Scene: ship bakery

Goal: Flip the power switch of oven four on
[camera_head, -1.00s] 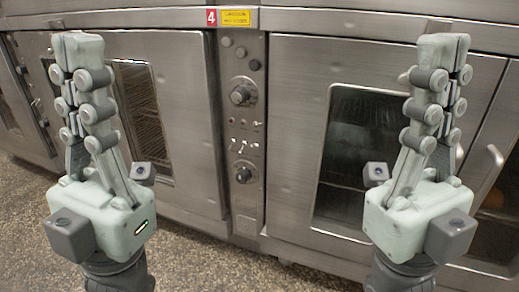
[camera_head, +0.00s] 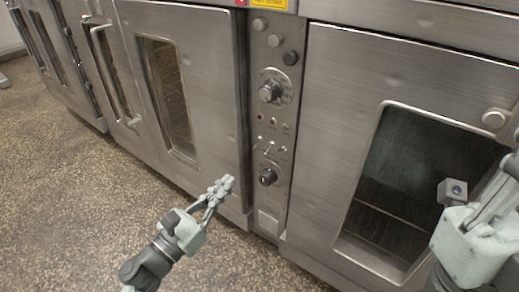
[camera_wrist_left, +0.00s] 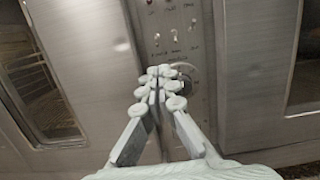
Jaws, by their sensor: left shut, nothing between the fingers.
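The control panel of oven four (camera_head: 272,112) is a narrow steel strip between two oven doors. A group of small toggle switches (camera_head: 270,147) sits on it between an upper knob (camera_head: 270,91) and a lower knob (camera_head: 268,177). I cannot tell which is the power switch or how it is set. The switches (camera_wrist_left: 174,35) also show in the left wrist view, beyond my fingertips. My left gripper (camera_head: 226,184) is shut and empty, left of the lower knob and below the switches; in the wrist view its tips overlap that knob. My right gripper (camera_head: 510,170) is cut off by the right edge.
A glazed oven door (camera_head: 335,130) lies right of the panel, and another door (camera_head: 215,100) lies left. A yellow label (camera_head: 268,3) and part of a red tag are at the top. The speckled floor at lower left is clear.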

